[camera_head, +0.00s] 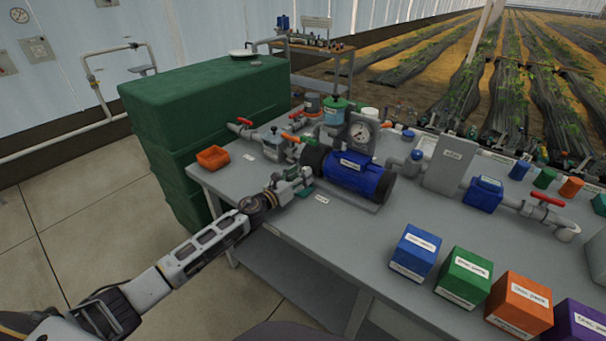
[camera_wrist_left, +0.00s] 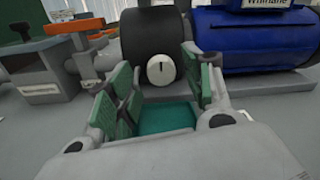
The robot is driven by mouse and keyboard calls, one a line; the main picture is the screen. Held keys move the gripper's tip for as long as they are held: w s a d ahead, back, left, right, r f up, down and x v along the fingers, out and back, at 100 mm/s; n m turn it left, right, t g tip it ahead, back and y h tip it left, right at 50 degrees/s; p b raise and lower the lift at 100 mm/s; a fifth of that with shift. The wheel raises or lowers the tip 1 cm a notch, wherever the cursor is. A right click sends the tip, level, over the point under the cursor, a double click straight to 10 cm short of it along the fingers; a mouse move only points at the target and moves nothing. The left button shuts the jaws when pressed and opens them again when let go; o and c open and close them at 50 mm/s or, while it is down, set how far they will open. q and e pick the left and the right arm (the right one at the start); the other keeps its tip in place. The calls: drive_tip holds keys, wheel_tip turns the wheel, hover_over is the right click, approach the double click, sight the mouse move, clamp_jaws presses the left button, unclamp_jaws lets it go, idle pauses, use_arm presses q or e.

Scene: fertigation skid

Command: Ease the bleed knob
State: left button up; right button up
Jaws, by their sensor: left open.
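A small round white knob (camera_wrist_left: 161,69) with a dark upright mark sits on the front of the black end (camera_wrist_left: 151,40) of the blue pump; it appears to be the bleed knob. In the head view the blue pump (camera_head: 352,171) is on the grey bench, and the knob cannot be made out behind my gripper. My left gripper (camera_head: 300,180) is open in front of the pump's black end. In the left wrist view its green-padded fingers (camera_wrist_left: 160,85) stand either side of the knob, apparently apart from it. My right gripper is not in view.
A pressure gauge (camera_head: 360,133) stands behind the pump. Coloured boxes, including a blue one (camera_head: 415,250), line the front right. The bench (camera_head: 330,225) is clear in front of the pump.

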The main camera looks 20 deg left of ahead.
use_arm(q)
drive_tip(key=shift+x, duration=0.85)
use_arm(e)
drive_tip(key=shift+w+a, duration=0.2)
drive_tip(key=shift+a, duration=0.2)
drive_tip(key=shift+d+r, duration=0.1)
use_arm(q)
drive_tip(key=c, duration=1)
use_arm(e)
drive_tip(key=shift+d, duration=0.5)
use_arm(q)
drive_tip(key=shift+c, duration=0.3)
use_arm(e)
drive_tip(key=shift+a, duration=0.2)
